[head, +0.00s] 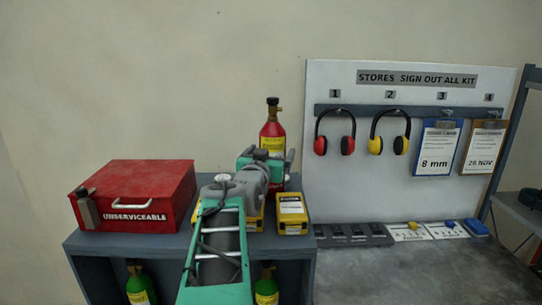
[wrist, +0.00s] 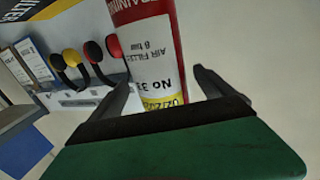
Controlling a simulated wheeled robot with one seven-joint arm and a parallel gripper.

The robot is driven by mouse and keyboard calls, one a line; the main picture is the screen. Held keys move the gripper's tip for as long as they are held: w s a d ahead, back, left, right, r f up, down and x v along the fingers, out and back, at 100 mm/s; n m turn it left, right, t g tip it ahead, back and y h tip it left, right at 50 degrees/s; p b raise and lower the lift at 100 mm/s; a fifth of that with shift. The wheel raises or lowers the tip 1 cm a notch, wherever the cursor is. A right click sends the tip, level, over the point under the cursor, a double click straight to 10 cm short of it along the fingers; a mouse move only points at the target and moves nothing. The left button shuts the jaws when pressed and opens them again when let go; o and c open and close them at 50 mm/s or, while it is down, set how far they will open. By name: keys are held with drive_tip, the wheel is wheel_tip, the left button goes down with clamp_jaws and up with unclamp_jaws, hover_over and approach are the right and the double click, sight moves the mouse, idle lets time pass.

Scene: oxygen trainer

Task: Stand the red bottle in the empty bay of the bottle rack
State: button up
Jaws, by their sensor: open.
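The red bottle (head: 272,137) stands upright with a black cap and brass valve in the head view. Its lower part is hidden behind my gripper (head: 275,165). In the wrist view the red bottle (wrist: 152,50) shows its white label between the two dark fingers of my gripper (wrist: 165,95). The fingers are open, one on each side, with a visible gap at the right finger. The dark grey unit that looks like the bottle rack (head: 88,247) holds green bottles (head: 140,287) in its lower openings. My arm covers its middle, so I cannot see an empty bay.
A red box (head: 135,185) marked UNSERVICEABLE sits on the unit's top at left. A yellow box (head: 292,214) stands right of my arm. A white board (head: 330,90) with ear defenders (head: 335,140) and clipboards is behind at right. The grey bench (head: 420,275) front is clear.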

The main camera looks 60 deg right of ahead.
drive_tip(key=x, duration=0.2)
drive_tip(key=shift+d, duration=0.25)
drive_tip(key=shift+a, duration=0.1)
drive_tip(key=shift+c, duration=0.4)
drive_tip(key=shift+w, duration=0.1)
clamp_jaws()
drive_tip(key=shift+r, duration=0.3)
